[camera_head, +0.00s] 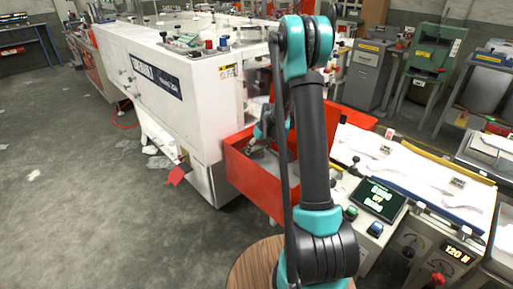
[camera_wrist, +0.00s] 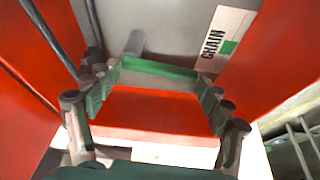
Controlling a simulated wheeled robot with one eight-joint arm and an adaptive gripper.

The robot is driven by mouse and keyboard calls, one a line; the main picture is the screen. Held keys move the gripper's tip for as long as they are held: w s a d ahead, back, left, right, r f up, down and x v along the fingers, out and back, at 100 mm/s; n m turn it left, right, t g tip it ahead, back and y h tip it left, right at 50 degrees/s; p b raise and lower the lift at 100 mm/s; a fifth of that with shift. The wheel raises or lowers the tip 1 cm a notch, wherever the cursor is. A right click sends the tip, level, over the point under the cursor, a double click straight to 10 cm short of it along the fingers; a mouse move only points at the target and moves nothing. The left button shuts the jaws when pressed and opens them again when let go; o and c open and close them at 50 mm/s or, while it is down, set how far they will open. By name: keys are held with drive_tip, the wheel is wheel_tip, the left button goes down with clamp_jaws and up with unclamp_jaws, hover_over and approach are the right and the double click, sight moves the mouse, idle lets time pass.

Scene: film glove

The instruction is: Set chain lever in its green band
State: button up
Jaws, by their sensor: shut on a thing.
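A grey rounded stub, seemingly the chain lever (camera_wrist: 135,43), stands just beyond the bar, left of the green band. How bar and stub join is unclear. In the head view my gripper (camera_head: 257,150) is inside the red housing, partly hidden by my arm.
Red housing walls (camera_wrist: 270,45) stand close on both sides of my gripper. Open grey floor lies at left.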

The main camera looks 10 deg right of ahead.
drive_tip(key=shift+s+d+n, duration=0.15)
drive_tip(key=shift+n, duration=0.35)
drive_tip(key=shift+y, duration=0.3)
drive_tip(key=o, duration=1.7)
drive_tip(key=shift+r, duration=0.1)
drive_tip(key=v, duration=1.2)
